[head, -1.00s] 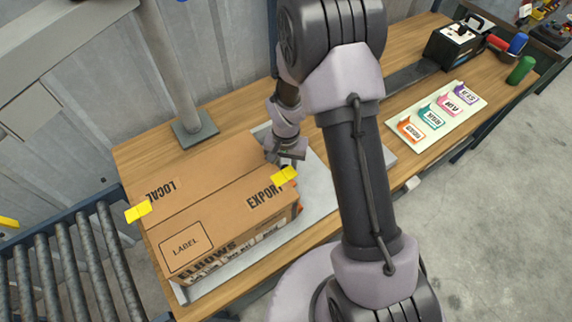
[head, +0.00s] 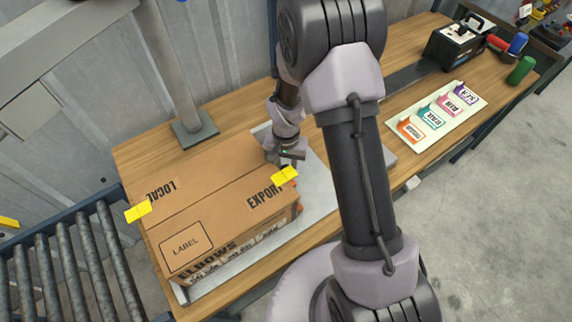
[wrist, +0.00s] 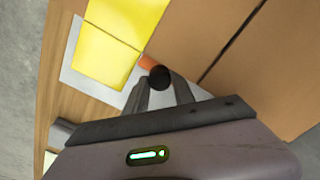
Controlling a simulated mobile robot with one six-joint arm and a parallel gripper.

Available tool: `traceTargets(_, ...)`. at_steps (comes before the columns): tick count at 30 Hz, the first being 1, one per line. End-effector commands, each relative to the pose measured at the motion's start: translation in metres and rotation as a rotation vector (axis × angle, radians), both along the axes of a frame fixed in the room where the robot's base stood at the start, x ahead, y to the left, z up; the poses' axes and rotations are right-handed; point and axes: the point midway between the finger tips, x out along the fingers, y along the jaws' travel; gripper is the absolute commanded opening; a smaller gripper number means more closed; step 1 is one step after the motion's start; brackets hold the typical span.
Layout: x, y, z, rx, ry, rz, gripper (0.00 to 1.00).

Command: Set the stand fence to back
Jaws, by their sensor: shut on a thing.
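My gripper (wrist: 162,94) has its two grey fingers closed around a small round black knob (wrist: 160,76) in the wrist view. An orange piece (wrist: 147,62) shows just beyond the knob. They sit beside the carton, over a pale grey plate (head: 318,184) that looks like the stand. I cannot make out the whole fence or its setting; the carton and my gripper hide part of it. In the head view my gripper (head: 287,163) is at the carton's right end, near the EXPORT print.
The big brown carton (head: 215,205) covers most of the plate, with yellow tabs (head: 284,175) on two edges. A post on a foot (head: 194,130) stands behind it. A roller conveyor (head: 70,270) lies at left. A board of coloured tags (head: 436,118) lies at right.

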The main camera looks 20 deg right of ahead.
Motion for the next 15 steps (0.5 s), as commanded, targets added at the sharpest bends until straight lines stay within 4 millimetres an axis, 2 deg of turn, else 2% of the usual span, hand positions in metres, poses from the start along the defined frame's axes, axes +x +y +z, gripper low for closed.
traceTargets(4, 0.006, -0.017, 0.000, 0.000, -0.001, -0.004, 0.00)
traceTargets(12, 0.028, -0.085, 0.000, 0.000, -0.002, -0.005, 0.00)
traceTargets(15, 0.033, -0.101, 0.000, -0.001, -0.002, -0.004, 0.00)
